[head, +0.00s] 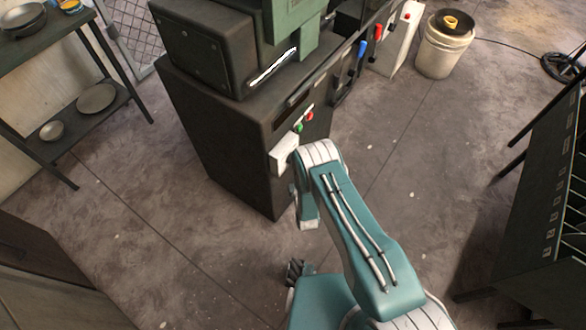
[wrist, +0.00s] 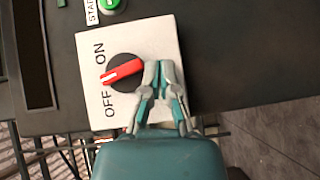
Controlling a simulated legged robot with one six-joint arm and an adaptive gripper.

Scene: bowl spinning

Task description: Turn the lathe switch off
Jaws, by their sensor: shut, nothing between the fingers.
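The lathe switch is a black round knob with a red handle (wrist: 122,71) on a white plate (wrist: 163,36) marked ON and OFF, in the wrist view. The red handle lies slanted, its outer end pointing left between the ON and OFF labels. My gripper (wrist: 160,66) is shut and empty, its tips over the plate at the right side of the knob. Whether the tips touch the knob I cannot tell. In the head view the white plate (head: 284,154) shows on the lathe's (head: 215,130) front, its knob not visible; my arm's end is beside it.
A green start button (wrist: 110,4) sits above the plate in the wrist view. Red and green buttons (head: 304,121) are near the plate in the head view. A shelf with bowls (head: 97,98) stands left, a white bucket (head: 443,50) at the back. The floor between is open.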

